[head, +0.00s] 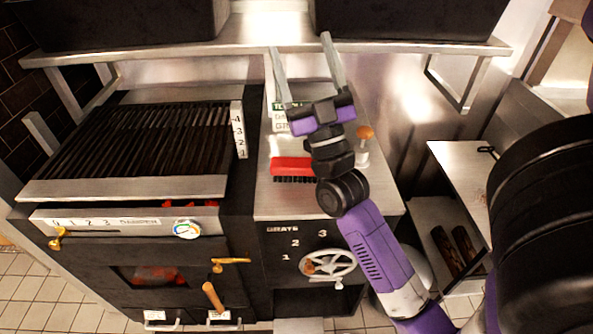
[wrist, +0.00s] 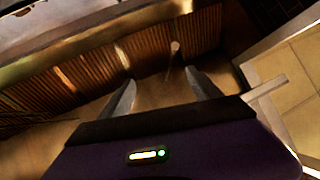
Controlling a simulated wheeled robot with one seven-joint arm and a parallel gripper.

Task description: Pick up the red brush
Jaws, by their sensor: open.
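The red brush (head: 291,167) lies on the steel counter (head: 290,205) to the right of the grill, its red back up and dark bristles along its near side. My gripper (head: 299,43) is above and beyond the brush, fingers spread and pointing toward the back, nothing between them. My wrist lies just right of the brush's right end in the picture; I cannot tell if they touch. In the wrist view my gripper (wrist: 157,78) shows its two open fingers with no brush visible.
A dark-barred grill (head: 150,140) stands left of the counter. A shelf (head: 270,46) with dark boxes runs overhead, near my fingers. A knob-topped item (head: 364,133) and a green-and-white sign (head: 279,117) are behind the brush. A handwheel (head: 328,262) is on the counter's front.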

